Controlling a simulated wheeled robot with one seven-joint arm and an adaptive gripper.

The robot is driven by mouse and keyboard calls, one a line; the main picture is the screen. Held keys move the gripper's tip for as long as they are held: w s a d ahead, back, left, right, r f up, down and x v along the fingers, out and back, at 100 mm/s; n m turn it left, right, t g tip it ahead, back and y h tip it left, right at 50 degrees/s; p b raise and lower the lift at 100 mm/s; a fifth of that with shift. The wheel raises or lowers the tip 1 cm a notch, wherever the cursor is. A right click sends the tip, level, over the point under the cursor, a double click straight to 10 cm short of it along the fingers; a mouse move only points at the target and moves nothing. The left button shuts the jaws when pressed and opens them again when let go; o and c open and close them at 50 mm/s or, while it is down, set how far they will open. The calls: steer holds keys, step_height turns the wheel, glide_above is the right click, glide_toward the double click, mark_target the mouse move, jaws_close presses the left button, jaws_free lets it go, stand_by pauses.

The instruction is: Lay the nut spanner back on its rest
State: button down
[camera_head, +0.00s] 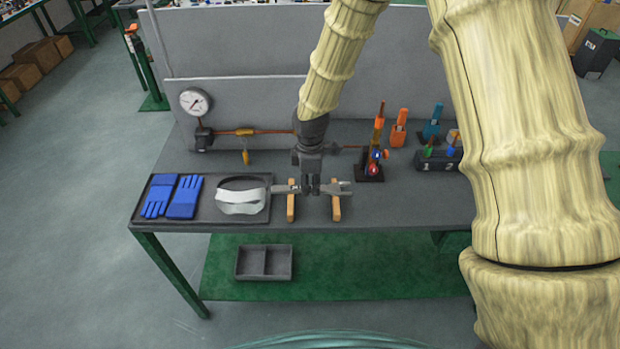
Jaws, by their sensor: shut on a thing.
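The nut spanner (338,188) is a grey metal tool lying level, left to right, near the front of the grey bench. My gripper (311,190) points down and is shut on the middle of the spanner. The rest is two wooden blocks, a left one (291,207) and a right one (336,206). The spanner spans across both blocks. I cannot tell whether it touches them or is held just above. The gripper hides the spanner's middle.
Behind are a pressure gauge (195,102) and copper pipe (270,131). A torch stand (370,168), orange tool (399,128) and numbered block (437,161) stand right. The bench front edge is close.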

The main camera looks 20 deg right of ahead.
steer(key=shift+s+d+r, duration=0.15)
steer(key=shift+s+d, duration=0.05)
steer(key=shift+d, duration=0.15)
steer(key=shift+w, duration=0.1)
steer(key=shift+f+b, duration=0.35)
steer(key=shift+f, duration=0.85)
steer(key=shift+f+b, duration=0.9)
steer(key=shift+f, duration=1.35)
steer(key=c, duration=1.2)
jaws_free()
